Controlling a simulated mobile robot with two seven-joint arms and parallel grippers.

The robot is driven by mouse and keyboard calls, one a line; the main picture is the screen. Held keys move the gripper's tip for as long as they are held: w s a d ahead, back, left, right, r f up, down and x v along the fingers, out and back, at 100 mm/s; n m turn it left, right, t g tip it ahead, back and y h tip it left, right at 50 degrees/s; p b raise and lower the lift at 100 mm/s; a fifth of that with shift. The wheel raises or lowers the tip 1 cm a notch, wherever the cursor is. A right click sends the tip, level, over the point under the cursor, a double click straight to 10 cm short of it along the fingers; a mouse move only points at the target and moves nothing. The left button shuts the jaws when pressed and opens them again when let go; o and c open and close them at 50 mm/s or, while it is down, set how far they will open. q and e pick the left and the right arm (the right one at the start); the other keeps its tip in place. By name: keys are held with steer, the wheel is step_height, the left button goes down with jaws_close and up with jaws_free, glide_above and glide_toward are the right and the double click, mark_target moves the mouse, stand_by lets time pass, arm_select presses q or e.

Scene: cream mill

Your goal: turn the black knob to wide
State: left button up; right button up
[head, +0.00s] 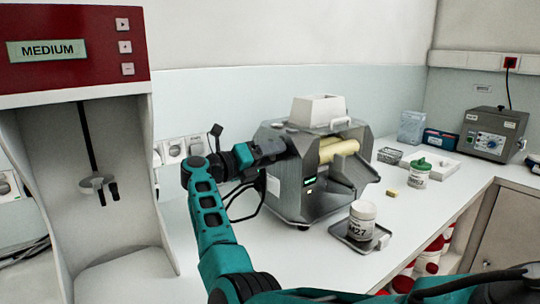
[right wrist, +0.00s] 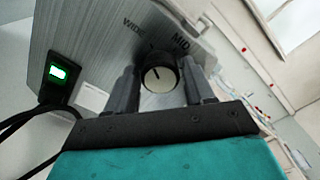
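The black knob (right wrist: 158,78) has a pale round face with a short dark mark near its upper middle. It sits on the grey metal side of the mill (head: 300,195). In the right wrist view the words WIDE and MID are printed above it, WIDE to the left. My right gripper (right wrist: 161,85) is open, with one finger on each side of the knob and what look like small gaps; contact is not clear. In the head view my right gripper (head: 283,148) is at the mill's left side and hides the knob. My left gripper is not in view.
A lit green switch (right wrist: 58,74) with black cables is beside the knob. A labelled jar (head: 362,220) stands on a small tray (head: 345,236) before the mill. A green-lidded jar (head: 419,176) and a grey box (head: 490,133) stand to the right. A red-topped machine (head: 75,70) is at left.

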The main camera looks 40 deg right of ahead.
steer(key=shift+o, duration=1.3)
steer(key=shift+a, duration=0.1)
steer(key=a+b, duration=0.1)
steer(key=a, duration=0.6)
steer(key=shift+w+a, duration=0.15)
steer(key=shift+w, duration=0.25)
steer(key=shift+s, duration=0.1)
